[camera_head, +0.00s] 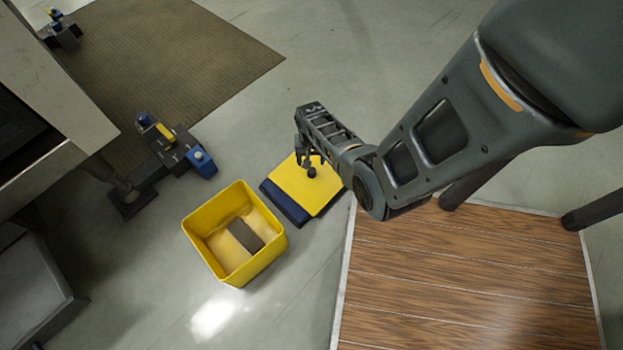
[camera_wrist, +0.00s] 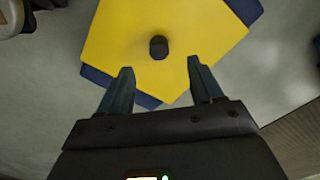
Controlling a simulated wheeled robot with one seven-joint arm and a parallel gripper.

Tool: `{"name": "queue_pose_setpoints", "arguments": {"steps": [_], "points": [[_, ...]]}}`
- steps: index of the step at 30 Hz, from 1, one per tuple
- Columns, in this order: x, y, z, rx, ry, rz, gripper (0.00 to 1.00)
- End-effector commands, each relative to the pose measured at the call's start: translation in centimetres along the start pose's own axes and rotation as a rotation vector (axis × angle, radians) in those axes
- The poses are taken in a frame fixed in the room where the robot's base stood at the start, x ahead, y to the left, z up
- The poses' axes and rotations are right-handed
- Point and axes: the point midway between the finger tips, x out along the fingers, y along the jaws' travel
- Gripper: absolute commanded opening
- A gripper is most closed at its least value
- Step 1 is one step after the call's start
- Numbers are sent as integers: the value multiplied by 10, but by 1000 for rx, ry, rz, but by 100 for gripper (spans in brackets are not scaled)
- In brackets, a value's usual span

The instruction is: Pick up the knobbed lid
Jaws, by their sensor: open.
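The knobbed lid is a flat yellow plate (camera_head: 318,190) with a small dark round knob. It rests on a dark blue base (camera_head: 284,203), turned a little against it. In the wrist view the yellow lid (camera_wrist: 190,60) fills the upper middle, with its dark knob (camera_wrist: 158,47) just beyond my fingertips. My gripper (camera_head: 309,160) is above the lid, near the knob. In the wrist view my gripper (camera_wrist: 160,80) is open, with its two fingers apart and nothing between them. The blue base shows at the corners of the lid in the wrist view.
An open yellow bin (camera_head: 215,238) holding a dark grey block (camera_head: 246,236) stands on the floor left of the lid. A wooden table top (camera_head: 460,275) is at the right. Dark parts with blue and yellow pieces (camera_head: 170,150) lie farther left. A brown mat (camera_head: 165,60) lies beyond.

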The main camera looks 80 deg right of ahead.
Motion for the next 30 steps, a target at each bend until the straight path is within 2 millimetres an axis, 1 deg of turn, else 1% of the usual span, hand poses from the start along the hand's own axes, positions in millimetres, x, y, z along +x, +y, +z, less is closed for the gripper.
{"name": "queue_pose_setpoints", "arguments": {"steps": [1, 7, 14, 21, 24, 30], "points": [[4, 0, -2, 9, -9, 1, 65], [24, 0, -4, 14, -16, 2, 65], [37, 1, -4, 12, -14, 2, 65], [69, 2, -7, 12, -14, 2, 65], [78, 2, -7, 11, -13, 1, 65], [79, 2, -7, 11, -13, 1, 65]]}}
